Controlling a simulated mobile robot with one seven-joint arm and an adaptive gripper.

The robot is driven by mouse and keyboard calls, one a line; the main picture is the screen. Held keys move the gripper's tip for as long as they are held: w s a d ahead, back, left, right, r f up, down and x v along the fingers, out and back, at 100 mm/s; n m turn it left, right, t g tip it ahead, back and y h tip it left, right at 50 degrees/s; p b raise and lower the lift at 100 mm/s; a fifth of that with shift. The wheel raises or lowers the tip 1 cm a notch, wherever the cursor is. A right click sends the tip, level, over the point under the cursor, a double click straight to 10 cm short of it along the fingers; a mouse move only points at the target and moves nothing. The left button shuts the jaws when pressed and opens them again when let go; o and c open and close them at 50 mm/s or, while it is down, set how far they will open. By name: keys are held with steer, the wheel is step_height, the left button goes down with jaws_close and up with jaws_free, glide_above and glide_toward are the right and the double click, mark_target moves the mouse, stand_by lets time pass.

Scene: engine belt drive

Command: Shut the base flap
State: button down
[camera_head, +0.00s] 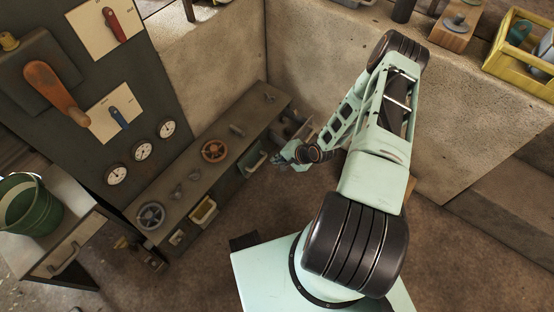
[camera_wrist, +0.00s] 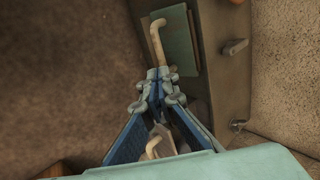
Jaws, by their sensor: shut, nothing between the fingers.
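The low console base (camera_head: 175,200) runs along the foot of the dark panel. A green flap (camera_head: 253,161) shows on its front near the far end; I take it as the base flap. In the wrist view a green panel (camera_wrist: 182,48) with a bent beige handle (camera_wrist: 157,38) is set against the dark front. How far it stands open is hard to tell. My gripper (camera_head: 279,163) is beside the flap; in the wrist view its shut, empty fingertips (camera_wrist: 164,76) are close to the handle's lower end. Whether they touch is unclear. Another beige piece (camera_wrist: 153,148) shows between the fingers.
A yellow-edged open compartment (camera_head: 204,211) is on the console front. Handwheels, one orange (camera_head: 214,151) and one grey (camera_head: 151,215), sit on its top. A small dark lever (camera_wrist: 236,47) is right of the green panel.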

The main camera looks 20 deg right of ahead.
mark_target(261, 162)
steer(key=b+x, duration=0.3)
steer(key=x, duration=0.7)
steer(key=shift+w+f, duration=0.15)
steer(key=shift+f, duration=0.05)
steer(key=shift+a, duration=0.1)
